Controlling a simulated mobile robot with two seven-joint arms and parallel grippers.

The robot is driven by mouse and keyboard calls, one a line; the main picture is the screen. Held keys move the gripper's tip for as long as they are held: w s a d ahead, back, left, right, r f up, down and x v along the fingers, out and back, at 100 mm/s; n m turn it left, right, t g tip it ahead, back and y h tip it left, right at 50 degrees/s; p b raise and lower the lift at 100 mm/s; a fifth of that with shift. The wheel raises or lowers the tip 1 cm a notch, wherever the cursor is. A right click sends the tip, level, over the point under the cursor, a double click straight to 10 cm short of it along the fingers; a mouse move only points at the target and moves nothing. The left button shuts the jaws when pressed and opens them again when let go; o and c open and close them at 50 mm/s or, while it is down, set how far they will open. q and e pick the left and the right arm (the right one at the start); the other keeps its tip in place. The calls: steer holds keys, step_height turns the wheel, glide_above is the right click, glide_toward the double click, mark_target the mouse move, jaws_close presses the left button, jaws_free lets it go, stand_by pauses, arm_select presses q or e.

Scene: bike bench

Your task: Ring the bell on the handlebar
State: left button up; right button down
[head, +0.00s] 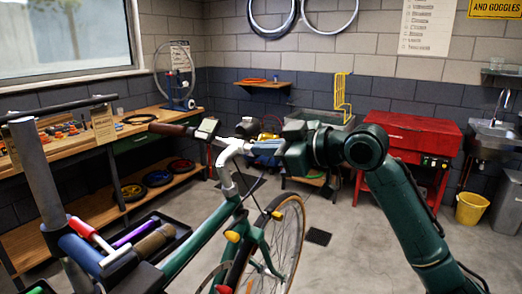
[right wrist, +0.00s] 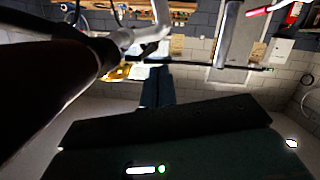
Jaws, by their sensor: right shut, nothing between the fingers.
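The handlebar (head: 225,144) is on a green bicycle in the middle of the head view, with a brown grip (head: 170,129) at its left end. A small dark fitting with a pale face (head: 207,127) sits on the bar beside that grip. A small grey rounded piece (head: 247,127) shows just above the right half of the bar; I cannot tell for sure which of these is the bell. My right gripper (head: 256,148) is shut and empty, its fingers pointing left at the bar's right side. Contact is unclear. It also shows in the right wrist view (right wrist: 156,85). My left gripper is out of view.
A grey stand post (head: 42,180) rises at the left, near a tray of coloured tools (head: 125,240). A wooden workbench (head: 75,140) runs along the left wall. A red cabinet (head: 410,130) and a yellow bucket (head: 470,208) stand at the right.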

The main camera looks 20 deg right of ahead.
arm_select(q)
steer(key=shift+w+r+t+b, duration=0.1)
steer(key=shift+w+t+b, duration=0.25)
steer(key=shift+b, duration=0.2)
arm_select(e)
steer(key=n, duration=0.1)
steer(key=f+n, duration=0.1)
steer(key=shift+s+a+f+n+t+h, duration=0.1)
steer(key=shift+a+f+n+t+h, duration=0.1)
steer(key=shift+n+t+h, duration=0.15)
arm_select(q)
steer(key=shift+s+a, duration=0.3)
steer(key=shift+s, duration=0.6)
arm_select(e)
steer(key=s+d+r, duration=0.4)
steer(key=s+r, duration=0.2)
steer(key=s, duration=0.3)
steer(key=shift+d, duration=0.15)
